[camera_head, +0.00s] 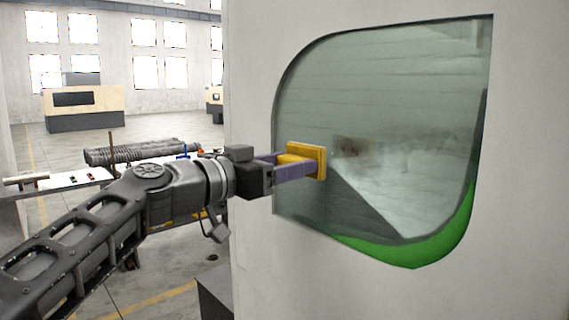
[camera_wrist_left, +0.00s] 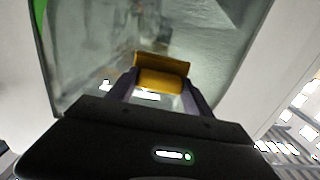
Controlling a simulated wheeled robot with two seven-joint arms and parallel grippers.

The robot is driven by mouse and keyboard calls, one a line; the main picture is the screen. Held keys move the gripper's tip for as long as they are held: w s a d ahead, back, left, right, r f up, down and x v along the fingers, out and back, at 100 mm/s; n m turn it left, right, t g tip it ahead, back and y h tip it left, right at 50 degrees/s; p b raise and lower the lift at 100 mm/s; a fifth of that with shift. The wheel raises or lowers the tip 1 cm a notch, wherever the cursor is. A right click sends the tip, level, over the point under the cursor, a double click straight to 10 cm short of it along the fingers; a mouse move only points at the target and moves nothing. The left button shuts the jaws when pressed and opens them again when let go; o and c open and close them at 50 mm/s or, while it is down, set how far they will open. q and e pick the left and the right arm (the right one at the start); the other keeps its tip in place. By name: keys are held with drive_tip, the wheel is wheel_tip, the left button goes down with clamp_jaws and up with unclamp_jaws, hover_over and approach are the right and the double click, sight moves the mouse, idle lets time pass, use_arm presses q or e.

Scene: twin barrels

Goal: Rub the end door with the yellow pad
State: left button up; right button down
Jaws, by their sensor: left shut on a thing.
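My left gripper (camera_head: 287,167) is shut on the yellow pad (camera_head: 318,160), which has a wider flat face turned to the glass. The end door (camera_head: 400,120) is a rounded glass window in a pale wall, with a brown smudge (camera_head: 354,148) just right of the pad in the head view. The pad is in front of the left part of the glass; whether it touches I cannot tell. In the left wrist view, the pad (camera_wrist_left: 160,72) sits between the two fingers (camera_wrist_left: 160,92), with the glass (camera_wrist_left: 90,45) behind it. My right gripper is not in view.
The pale machine wall (camera_head: 255,70) surrounds the glass. A green area (camera_head: 440,235) shows along the glass's lower right. At the left, a table (camera_head: 60,184) carries dark rods (camera_head: 140,150). Another machine (camera_head: 85,108) stands far back on open floor.

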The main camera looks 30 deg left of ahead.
use_arm(q)
drive_tip(key=shift+p+x, duration=0.95)
drive_tip(key=shift+x, duration=1.4)
drive_tip(key=shift+w+d, duration=0.1)
drive_tip(key=shift+w, duration=0.2)
drive_tip(key=shift+x, duration=0.9)
drive_tip(key=shift+s+d+f+b, duration=0.1)
drive_tip(key=shift+s+d+b, duration=0.15)
drive_tip(key=shift+d, duration=0.2)
drive_tip(key=shift+s+d+b, duration=0.15)
drive_tip(key=shift+d+b, duration=0.1)
drive_tip(key=shift+d, duration=0.2)
drive_tip(key=shift+s+d, duration=0.35)
drive_tip(key=shift+d, duration=0.45)
